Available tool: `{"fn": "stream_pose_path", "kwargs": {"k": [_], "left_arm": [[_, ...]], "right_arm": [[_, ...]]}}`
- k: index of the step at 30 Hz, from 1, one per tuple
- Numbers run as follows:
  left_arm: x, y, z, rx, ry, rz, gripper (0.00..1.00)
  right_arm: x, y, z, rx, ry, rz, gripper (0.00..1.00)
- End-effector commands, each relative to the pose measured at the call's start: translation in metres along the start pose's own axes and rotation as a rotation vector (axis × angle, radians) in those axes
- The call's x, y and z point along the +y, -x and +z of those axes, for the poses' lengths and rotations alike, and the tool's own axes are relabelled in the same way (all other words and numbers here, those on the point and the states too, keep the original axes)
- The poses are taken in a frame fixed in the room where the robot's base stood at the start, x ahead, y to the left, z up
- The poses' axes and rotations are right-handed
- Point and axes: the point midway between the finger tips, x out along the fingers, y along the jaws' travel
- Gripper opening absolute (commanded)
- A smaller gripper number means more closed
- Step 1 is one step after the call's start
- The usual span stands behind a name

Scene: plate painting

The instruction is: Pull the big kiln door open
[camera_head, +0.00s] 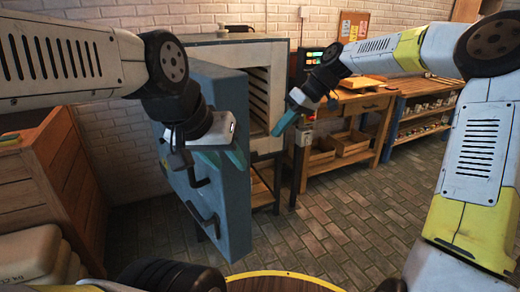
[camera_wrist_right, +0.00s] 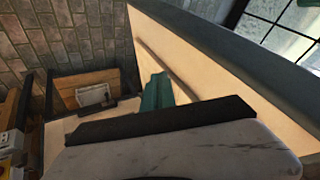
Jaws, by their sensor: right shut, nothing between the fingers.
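The big kiln door (camera_head: 237,190) is a thick blue-grey slab. It stands swung well open from the kiln (camera_head: 225,55), and the shelf-lined chamber (camera_head: 259,95) shows behind it. Dark handles (camera_head: 203,212) sit on its outer face. My left gripper (camera_head: 226,160) is at the upper part of the door's outer face; whether its teal fingers touch the door or are parted is unclear. My right gripper (camera_head: 284,126) is shut and empty, in front of the kiln opening on the door's inner side. In the right wrist view its teal fingers (camera_wrist_right: 157,93) show before a pale panel (camera_wrist_right: 215,68).
A wooden workbench (camera_head: 362,103) and a shelf unit (camera_head: 425,105) stand at the back right. A wooden cabinet (camera_head: 52,165) and pale sacks (camera_head: 35,258) are at the left. A round, yellow-edged top (camera_head: 280,284) is at the front. The brick floor (camera_head: 340,225) right of the door is clear.

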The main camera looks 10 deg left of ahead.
Motion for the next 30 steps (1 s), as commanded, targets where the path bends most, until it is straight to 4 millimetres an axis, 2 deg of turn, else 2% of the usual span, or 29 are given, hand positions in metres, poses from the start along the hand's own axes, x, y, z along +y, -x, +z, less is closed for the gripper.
{"fn": "stream_pose_path", "kwargs": {"k": [5, 18, 24, 30], "left_arm": [[0.000, 0.000, 0.000, 0.000, 0.000, 0.000, 0.40], [0.000, 0.000, 0.000, 0.000, 0.000, 0.000, 0.40], [0.000, 0.000, 0.000, 0.000, 0.000, 0.000, 0.40], [0.000, 0.000, 0.000, 0.000, 0.000, 0.000, 0.40]], "right_arm": [[0.000, -0.016, -0.001, 0.001, 0.004, -0.010, 0.00], [-0.003, -0.105, -0.001, 0.001, 0.003, -0.008, 0.00], [-0.028, -0.115, -0.001, 0.001, 0.003, -0.005, 0.00], [-0.035, -0.119, -0.001, 0.002, 0.001, -0.005, 0.00]]}}
